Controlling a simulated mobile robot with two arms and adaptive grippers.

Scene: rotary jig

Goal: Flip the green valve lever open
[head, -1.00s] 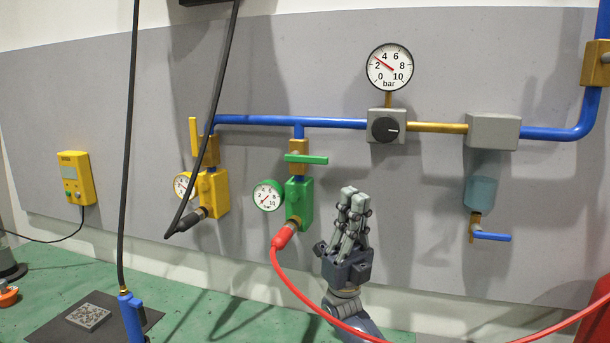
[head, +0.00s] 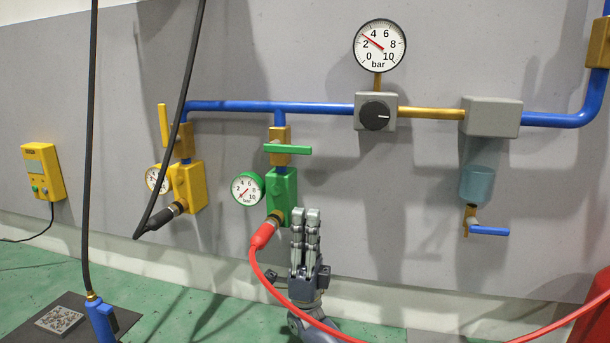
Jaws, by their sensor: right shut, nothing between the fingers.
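The green valve lever (head: 289,149) lies horizontal, across the vertical pipe, on a brass valve body (head: 280,160). Below it is a green block (head: 282,194) with a small green-rimmed gauge (head: 247,188) at its left and a red hose plug (head: 264,233) at its lower front. My right gripper (head: 306,214) is shut and empty. It points up, below and slightly right of the lever, in front of the green block's lower right side, and appears apart from the lever. My left gripper is not in view.
A yellow lever (head: 163,125) stands upright on the neighbouring yellow unit (head: 187,187). A red hose (head: 420,319) loops in front of my right arm. A black hose (head: 177,120) hangs at left. A blue pipe (head: 320,108) runs above. Wall right of the green block is clear.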

